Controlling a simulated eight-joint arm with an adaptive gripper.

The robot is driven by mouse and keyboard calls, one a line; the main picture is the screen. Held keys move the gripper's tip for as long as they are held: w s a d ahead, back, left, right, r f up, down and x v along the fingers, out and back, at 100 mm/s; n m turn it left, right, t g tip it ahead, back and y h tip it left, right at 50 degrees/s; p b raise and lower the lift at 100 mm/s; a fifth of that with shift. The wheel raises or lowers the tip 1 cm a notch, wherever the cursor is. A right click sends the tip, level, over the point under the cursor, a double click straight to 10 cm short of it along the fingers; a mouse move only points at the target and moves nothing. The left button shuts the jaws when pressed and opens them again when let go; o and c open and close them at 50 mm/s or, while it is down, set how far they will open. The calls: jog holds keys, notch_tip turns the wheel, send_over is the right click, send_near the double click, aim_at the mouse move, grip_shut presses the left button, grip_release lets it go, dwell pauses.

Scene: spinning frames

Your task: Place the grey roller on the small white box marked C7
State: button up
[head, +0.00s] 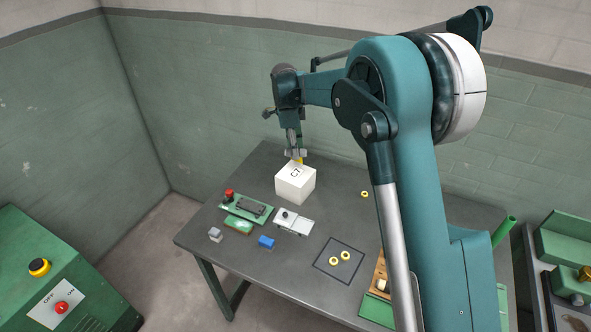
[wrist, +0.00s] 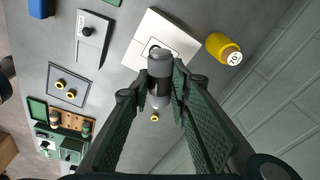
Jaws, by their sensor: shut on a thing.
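My gripper (wrist: 160,92) is shut on the grey roller (wrist: 160,66), a small grey cylinder with a dark band, held between the fingertips. In the wrist view the roller overlaps the near edge of the white box (wrist: 143,48), partly covering its black-outlined label. In the head view the white box (head: 295,188), marked C7 on top, stands on the table and its top is bare. My gripper (head: 296,152) hangs just above the box's back edge. The roller cannot be made out clearly there, and I cannot tell its height above the box.
A green tray with a red knob (head: 229,194), a blue block (head: 266,242), yellow rings (head: 333,261) and a wooden rack (head: 380,276) lie on the table (head: 300,275).

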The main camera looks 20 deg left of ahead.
send_over(296, 173)
jog(key=shift+a+f, duration=0.1)
jog(key=shift+f, duration=2.35)
jog(key=shift+f+p, duration=0.3)
jog(key=shift+f, duration=1.55)
jog(key=shift+f, duration=0.2)
jog(key=o, duration=1)
jog(key=shift+c, duration=0.2)
jog(key=shift+r, duration=0.15)
jog(key=r, duration=0.4)
jog(key=a+r, duration=0.1)
jog(key=r, duration=0.7)
jog(key=shift+s+a+b, duration=0.15)
jog(key=shift+s+b, duration=0.15)
jog(key=shift+s, duration=0.05)
